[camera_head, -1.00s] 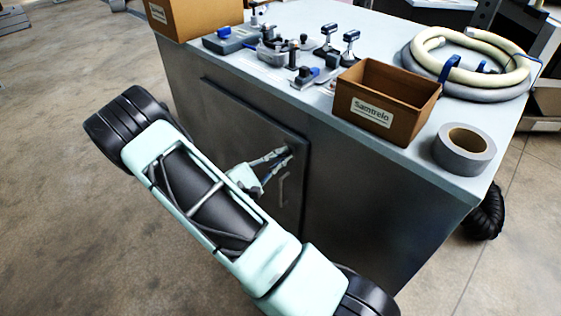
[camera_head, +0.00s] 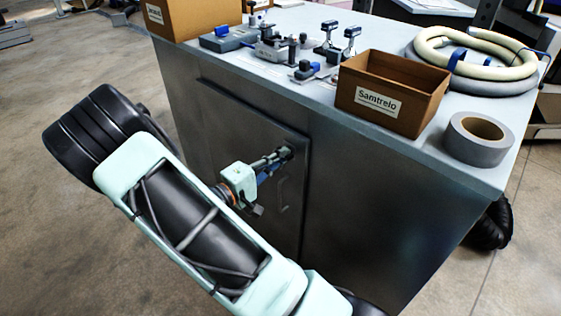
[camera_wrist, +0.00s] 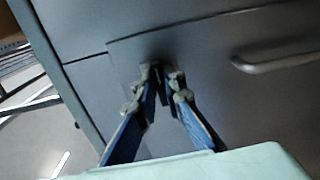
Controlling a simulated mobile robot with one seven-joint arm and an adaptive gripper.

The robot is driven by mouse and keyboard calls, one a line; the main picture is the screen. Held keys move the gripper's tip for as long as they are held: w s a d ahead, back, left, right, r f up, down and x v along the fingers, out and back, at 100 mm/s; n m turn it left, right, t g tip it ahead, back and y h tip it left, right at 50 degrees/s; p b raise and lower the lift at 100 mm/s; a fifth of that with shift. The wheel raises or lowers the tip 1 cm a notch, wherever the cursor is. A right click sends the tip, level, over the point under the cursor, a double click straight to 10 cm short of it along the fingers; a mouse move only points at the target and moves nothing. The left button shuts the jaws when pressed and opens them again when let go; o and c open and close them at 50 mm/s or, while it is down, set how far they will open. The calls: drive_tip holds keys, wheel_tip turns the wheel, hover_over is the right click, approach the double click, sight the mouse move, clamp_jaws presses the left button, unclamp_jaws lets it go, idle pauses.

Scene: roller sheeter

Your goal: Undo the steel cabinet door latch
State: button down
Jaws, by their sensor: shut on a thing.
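The grey steel cabinet door (camera_head: 225,135) is shut in the cabinet's left face. It also shows in the wrist view (camera_wrist: 215,110), with a bar handle (camera_wrist: 275,60) to the right of my gripper. In the head view the door handle (camera_head: 283,193) is below the gripper. My gripper (camera_head: 284,155) reaches the upper right part of the door. In the wrist view my gripper (camera_wrist: 161,73) has its fingertips close together on a small dark latch (camera_wrist: 157,55). The fingers hide most of the latch, so its turn cannot be told.
On the cabinet top (camera_head: 300,100) stand two cardboard boxes, one of them open (camera_head: 390,95), a tape roll (camera_head: 478,138), coiled hose (camera_head: 470,65) and several small tools (camera_head: 275,45). A black duct (camera_head: 492,225) is at the right.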

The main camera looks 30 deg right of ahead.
drive_tip(key=shift+w+r, duration=0.1)
idle(0.5)
drive_tip(key=c, duration=2)
unclamp_jaws()
drive_tip(key=v, duration=1.2)
drive_tip(key=shift+m, duration=0.3)
